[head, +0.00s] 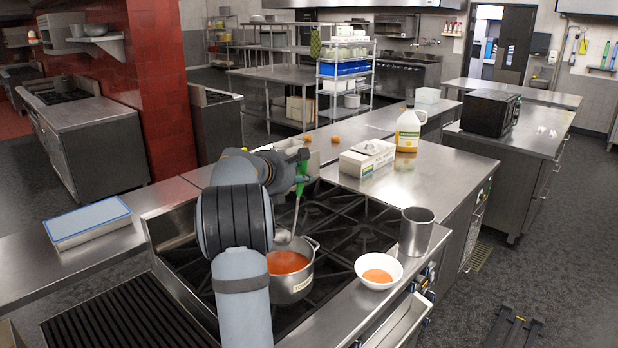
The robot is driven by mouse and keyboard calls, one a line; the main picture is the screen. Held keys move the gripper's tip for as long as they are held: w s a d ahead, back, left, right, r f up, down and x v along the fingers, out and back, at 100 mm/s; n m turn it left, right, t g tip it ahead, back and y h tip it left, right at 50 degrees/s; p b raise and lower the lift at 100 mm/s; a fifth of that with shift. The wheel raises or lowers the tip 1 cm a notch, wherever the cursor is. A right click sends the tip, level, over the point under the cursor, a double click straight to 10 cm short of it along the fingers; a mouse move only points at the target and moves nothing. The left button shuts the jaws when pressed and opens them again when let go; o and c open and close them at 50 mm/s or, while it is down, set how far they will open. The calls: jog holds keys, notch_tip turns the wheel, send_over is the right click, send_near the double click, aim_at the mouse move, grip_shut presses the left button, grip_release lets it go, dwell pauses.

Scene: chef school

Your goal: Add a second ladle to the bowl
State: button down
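The white bowl (396,265) stands on the steel counter at the stove's right front edge, with some orange soup in it. My gripper (302,160) is above the stove behind the pot, partly hidden by my own arm. It appears shut on the green handle of a ladle (300,184). The ladle hangs downward, its metal cup (283,236) at the pot's back rim, above the soup surface. Whether the cup holds soup is too small to tell.
A steel cylindrical container (416,231) stands just behind the bowl. A white box (367,157) and a yellow jug (408,130) are on the counter farther back. Black burner grates (345,222) lie bare between pot and counter. A blue-edged white box (88,222) lies left.

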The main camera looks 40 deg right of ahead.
notch_tip(320, 180, down, 14)
jog(key=b, duration=1.2)
jog(key=shift+b, duration=0.3)
jog(key=shift+r, duration=0.15)
dwell(0.6)
notch_tip(320, 180, up, 14)
jog(key=p, duration=1.4)
jog(key=shift+r, duration=0.1)
jog(key=shift+d, duration=0.1)
jog(key=shift+s+d, duration=0.1)
jog(key=s+d+p, duration=0.4)
jog(key=s+d, duration=1.6)
jog(key=d, duration=0.2)
jog(key=shift+d, duration=0.4)
